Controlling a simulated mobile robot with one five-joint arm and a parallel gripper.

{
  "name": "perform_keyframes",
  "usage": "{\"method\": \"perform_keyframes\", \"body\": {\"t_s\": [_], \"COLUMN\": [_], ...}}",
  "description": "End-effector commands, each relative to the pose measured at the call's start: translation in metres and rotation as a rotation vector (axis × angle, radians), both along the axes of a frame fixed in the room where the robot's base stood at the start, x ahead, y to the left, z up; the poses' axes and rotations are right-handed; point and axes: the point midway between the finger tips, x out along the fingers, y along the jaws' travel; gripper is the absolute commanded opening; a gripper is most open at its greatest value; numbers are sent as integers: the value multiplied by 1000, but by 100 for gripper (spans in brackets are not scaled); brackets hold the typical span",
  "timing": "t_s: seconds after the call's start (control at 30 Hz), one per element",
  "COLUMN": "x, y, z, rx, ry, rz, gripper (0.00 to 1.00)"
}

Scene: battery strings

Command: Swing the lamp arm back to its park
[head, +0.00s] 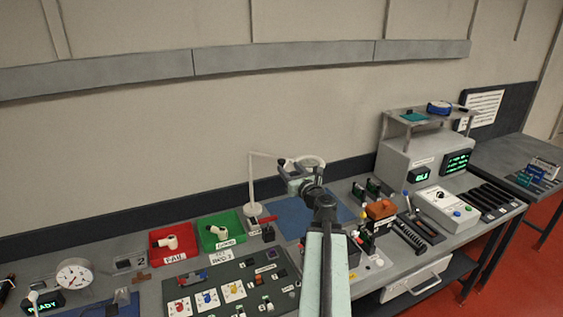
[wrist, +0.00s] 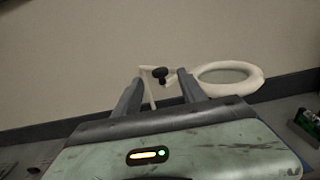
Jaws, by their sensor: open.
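The lamp is a white stand with a round base and an upright post (head: 251,180) at the back of the bench. Its thin white arm (head: 268,155) reaches right to a ring-shaped head (head: 316,160). In the wrist view the ring (wrist: 258,86) is right of my gripper (wrist: 158,80), and a dark knob (wrist: 160,73) on the lamp arm shows between the fingertips. My gripper (head: 294,168) is open, close to the knob and ring; I cannot tell whether it touches them. I cannot make out a marked park.
A blue mat (head: 295,218) lies below my gripper. Red (head: 161,240) and green (head: 207,237) trays holding white parts stand to the left. A grey cabinet (head: 402,160) with lit displays stands to the right.

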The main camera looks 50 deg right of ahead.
Motion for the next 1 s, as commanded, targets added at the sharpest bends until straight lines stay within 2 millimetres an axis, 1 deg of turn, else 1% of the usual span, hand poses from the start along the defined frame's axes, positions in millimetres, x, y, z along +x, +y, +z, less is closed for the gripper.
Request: {"method": "perform_keyframes", "body": {"t_s": [0.17, 0.3, 0.4, 0.5, 0.67, 0.77, 0.8, 0.83, 0.87, 1.0], "x": [27, 53, 64, 68, 67, 67, 67, 67, 67, 66], "y": [-12, -22, -27, -27, -27, -27, -27, -27, -27, -27], "z": [0, 0, 0, 0, 0, 0, 0, 0, 0, 0], "rx": [-1, -2, -3, -3, -3, -3, -3, -3, -3, -3], "ry": [2, 2, 2, 2, 2, 2, 2, 2, 2, 2], "rz": [3, 4, 2, 2, 1, 1, 1, 1, 1, 2], "gripper": [48, 48, 48, 48, 48, 23, 12, 4, 0, 0]}}
